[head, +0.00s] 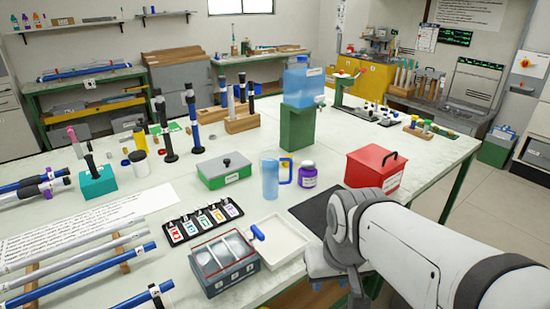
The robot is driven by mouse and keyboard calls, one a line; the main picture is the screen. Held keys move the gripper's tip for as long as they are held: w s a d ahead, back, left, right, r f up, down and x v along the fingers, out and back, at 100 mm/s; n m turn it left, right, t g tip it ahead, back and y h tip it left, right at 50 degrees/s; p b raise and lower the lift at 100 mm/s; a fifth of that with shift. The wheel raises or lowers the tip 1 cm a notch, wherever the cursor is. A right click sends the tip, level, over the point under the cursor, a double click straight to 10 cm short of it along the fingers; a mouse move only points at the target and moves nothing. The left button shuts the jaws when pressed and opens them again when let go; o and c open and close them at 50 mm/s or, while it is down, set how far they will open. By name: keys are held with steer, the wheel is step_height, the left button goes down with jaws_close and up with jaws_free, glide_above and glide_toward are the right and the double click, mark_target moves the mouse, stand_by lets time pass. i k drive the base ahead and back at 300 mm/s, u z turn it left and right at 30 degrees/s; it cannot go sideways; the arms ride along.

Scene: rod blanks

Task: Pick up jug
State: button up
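The jug (269,180) is a tall, translucent blue vessel with a blue handle on its right side. It stands upright near the middle of the white table (140,205), between a green box and a small purple jar. My gripper (335,290) is at the lower right, near the table's front edge, closer to the camera than the jug and well apart from it. Its fingertips are partly cut off by the bottom of the picture, so I cannot tell whether it is open or shut.
A green box (224,171), a purple jar (307,175) and a red box (375,166) stand around the jug. A blue water tank (302,80) on a green stand (297,127) is behind it. A white tray (278,238) and grey compartment box (224,262) lie in front.

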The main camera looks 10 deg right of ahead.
mark_target(269, 160)
steer(key=z, duration=2.15)
steer(key=k, duration=0.55)
steer(key=u, duration=0.95)
steer(key=i, duration=1)
steer(key=u, duration=0.05)
